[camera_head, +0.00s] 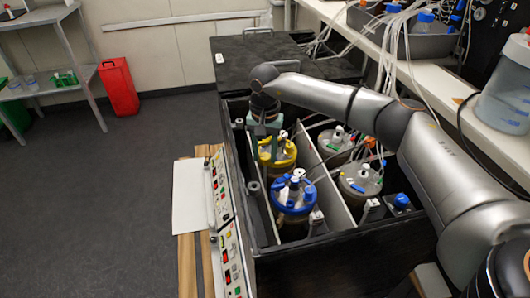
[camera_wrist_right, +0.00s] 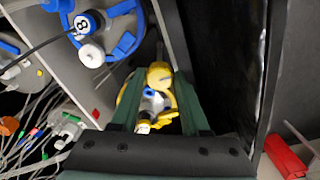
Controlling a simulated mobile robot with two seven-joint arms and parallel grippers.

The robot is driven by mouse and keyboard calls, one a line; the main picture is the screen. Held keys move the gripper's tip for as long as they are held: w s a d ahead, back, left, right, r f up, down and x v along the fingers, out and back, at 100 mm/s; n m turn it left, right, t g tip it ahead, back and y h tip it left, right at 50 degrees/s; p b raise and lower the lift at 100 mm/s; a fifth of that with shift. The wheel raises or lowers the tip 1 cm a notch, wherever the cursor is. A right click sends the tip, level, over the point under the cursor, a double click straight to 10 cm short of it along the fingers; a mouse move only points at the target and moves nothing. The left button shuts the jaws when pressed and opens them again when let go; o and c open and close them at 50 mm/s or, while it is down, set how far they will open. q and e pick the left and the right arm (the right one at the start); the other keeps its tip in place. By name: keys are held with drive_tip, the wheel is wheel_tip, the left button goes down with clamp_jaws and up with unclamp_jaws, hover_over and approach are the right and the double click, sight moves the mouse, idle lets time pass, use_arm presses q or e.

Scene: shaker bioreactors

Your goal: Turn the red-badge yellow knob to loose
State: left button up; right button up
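The bioreactor with a yellow lid ring (camera_head: 288,158) stands in the black bay, behind a blue-ringed one. My right gripper (camera_head: 264,143) points down over its left side. In the right wrist view, a yellow knob (camera_wrist_right: 159,74) shows between the tips of the two green fingers of my right gripper (camera_wrist_right: 160,82). The fingers are apart, with white and blue fittings visible between them. I cannot tell whether they touch the knob. No red badge can be made out on it. My left gripper is not in view.
The blue-ringed bioreactor (camera_head: 295,199) stands nearer, with two grey-lidded ones to the right beyond a divider. Tubes and cables run behind. A control panel (camera_head: 228,240) lines the bay's left side. A red bin (camera_head: 118,86) stands on open floor at the left.

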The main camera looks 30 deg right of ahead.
drive_tip(key=o, duration=0.3)
wheel_tip(320, 180, up, 12)
drive_tip(key=shift+r+p, duration=0.25)
drive_tip(key=shift+p, duration=0.35)
idle(0.3)
